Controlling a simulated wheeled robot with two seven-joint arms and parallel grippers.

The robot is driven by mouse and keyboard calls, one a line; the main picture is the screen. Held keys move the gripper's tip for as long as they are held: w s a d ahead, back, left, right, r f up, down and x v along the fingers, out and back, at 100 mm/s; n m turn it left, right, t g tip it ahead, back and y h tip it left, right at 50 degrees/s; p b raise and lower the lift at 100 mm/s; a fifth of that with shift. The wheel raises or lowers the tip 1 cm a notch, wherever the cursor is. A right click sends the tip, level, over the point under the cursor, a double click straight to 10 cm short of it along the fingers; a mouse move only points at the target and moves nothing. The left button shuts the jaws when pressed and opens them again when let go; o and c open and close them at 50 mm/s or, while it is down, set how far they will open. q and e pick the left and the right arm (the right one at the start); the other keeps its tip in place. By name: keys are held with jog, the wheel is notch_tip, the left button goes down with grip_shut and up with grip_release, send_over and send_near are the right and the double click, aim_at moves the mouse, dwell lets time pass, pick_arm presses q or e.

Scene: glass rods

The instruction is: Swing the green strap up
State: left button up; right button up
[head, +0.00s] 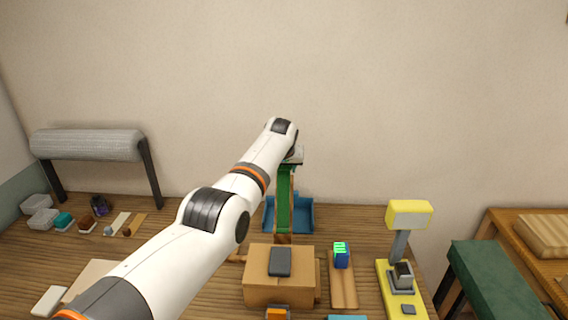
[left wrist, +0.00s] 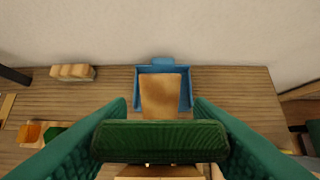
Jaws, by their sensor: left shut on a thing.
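The green strap (head: 284,200) stands roughly upright in the head view, at the back of a cardboard box (head: 262,288). In the left wrist view the strap's dark green end (left wrist: 160,140) lies crosswise between the fingers. My left gripper (head: 292,157) is shut on the strap's upper end, with its fingers largely hidden by my arm in the head view. It also shows in the left wrist view (left wrist: 160,128), with a teal finger on each side of the strap. My right gripper is not in view.
A blue tray (head: 305,218) stands behind the box near the wall. A dark flat object (head: 280,262) lies on the box. A wooden board with a blue item (head: 341,258) and a yellow stand (head: 408,215) are to the right. A grey roll (head: 88,145) is at the far left.

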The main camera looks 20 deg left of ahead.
pick_arm(q)
jog(key=shift+s+d+f, duration=0.15)
jog(key=shift+s+f, duration=0.2)
jog(key=shift+f, duration=0.1)
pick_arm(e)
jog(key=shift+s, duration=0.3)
pick_arm(q)
jog(key=o, duration=1)
jog(key=shift+c, duration=0.2)
jog(key=o, duration=0.4)
jog(key=shift+w, duration=0.1)
jog(key=shift+r, duration=0.25)
jog(key=shift+r+p, duration=0.3)
jog(key=shift+r, duration=0.25)
jog(key=shift+v, duration=0.8)
jog(key=b+v, duration=0.2)
jog(key=v, duration=0.7)
jog(key=shift+s, duration=0.3)
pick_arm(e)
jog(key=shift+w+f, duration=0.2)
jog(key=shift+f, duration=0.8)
